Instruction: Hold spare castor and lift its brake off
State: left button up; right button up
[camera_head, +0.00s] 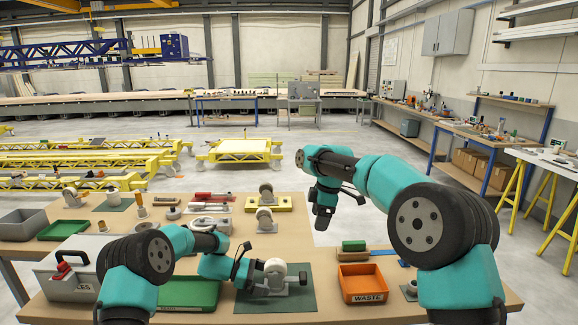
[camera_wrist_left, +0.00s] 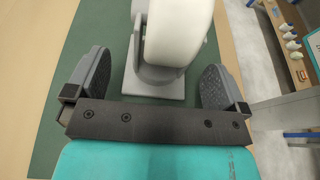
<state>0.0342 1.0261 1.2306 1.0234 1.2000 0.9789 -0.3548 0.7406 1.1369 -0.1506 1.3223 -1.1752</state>
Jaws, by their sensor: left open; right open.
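The spare castor (camera_head: 276,267) has a white wheel in a grey fork on a grey plate. It stands on a dark green mat (camera_head: 301,299) at the front of the table. The castor also shows in the left wrist view (camera_wrist_left: 178,35), ahead of my left gripper. My left gripper (camera_wrist_left: 158,78) is open, its two grey pads spread apart on either side of the castor's near part, with gaps visible. The brake is not clearly seen. My right gripper (camera_head: 324,208) is open and hangs above the table, well behind and right of the castor.
An orange WASTE bin (camera_head: 361,298) stands right of the mat, a green tray (camera_head: 190,294) left of it. A green-topped brush (camera_head: 354,246) lies behind the bin. Other castors (camera_head: 265,219) stand farther back.

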pick_arm(q)
jog(key=v, duration=0.9)
jog(key=shift+a, duration=0.1)
